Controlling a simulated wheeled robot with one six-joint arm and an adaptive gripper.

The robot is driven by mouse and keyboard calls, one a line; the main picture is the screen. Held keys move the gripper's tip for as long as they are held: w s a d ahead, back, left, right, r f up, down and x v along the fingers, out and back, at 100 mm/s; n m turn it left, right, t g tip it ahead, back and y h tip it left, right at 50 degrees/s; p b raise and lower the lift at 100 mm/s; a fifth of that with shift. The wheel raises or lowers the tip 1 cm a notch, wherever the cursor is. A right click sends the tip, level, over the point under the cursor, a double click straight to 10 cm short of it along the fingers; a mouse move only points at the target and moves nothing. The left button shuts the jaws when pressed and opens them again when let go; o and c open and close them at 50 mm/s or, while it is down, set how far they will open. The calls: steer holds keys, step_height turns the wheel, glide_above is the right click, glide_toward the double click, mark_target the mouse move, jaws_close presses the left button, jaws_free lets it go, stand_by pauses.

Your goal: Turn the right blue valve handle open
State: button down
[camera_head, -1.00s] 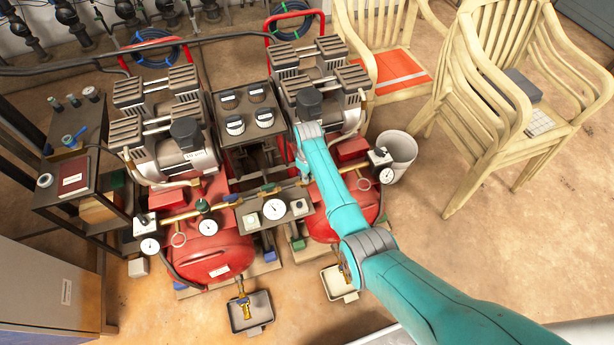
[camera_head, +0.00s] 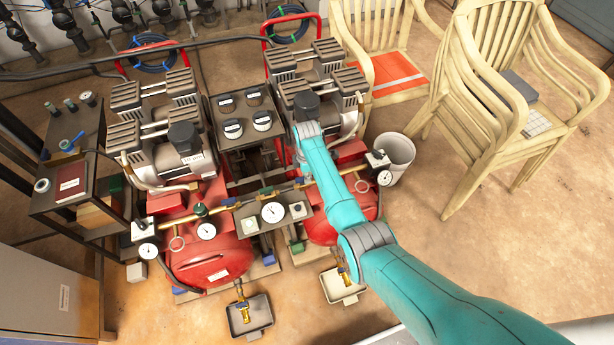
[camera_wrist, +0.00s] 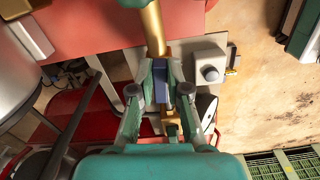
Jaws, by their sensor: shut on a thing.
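My gripper (camera_wrist: 168,78) shows in the wrist view with its two fingers closed in around a small blue valve handle (camera_wrist: 185,89). The handle lies between the fingertips, and its far side is partly hidden by them. A brass pipe (camera_wrist: 153,28) runs up from the fingertips, with brass fittings just below them. In the head view my teal arm reaches down to the brass manifold between the two red tanks. My wrist and arm there cover most of the gripper and the held handle.
Gauges, including a middle one (camera_head: 273,212), sit close around the manifold. Left (camera_head: 212,262) and right (camera_head: 325,228) red tanks carry compressors. A white bucket (camera_head: 396,155) stands to the right. Stacked chairs (camera_head: 480,95) stand farther right; floor in front of them is clear.

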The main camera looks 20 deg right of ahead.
steer(key=shift+w+n, duration=0.1)
steer(key=shift+n, duration=0.6)
steer(key=c, duration=1.1)
jaws_free()
steer(key=shift+c, duration=0.2)
steer(key=shift+r, duration=0.1)
step_height(320, 180, up, 12)
steer(key=shift+f, duration=0.2)
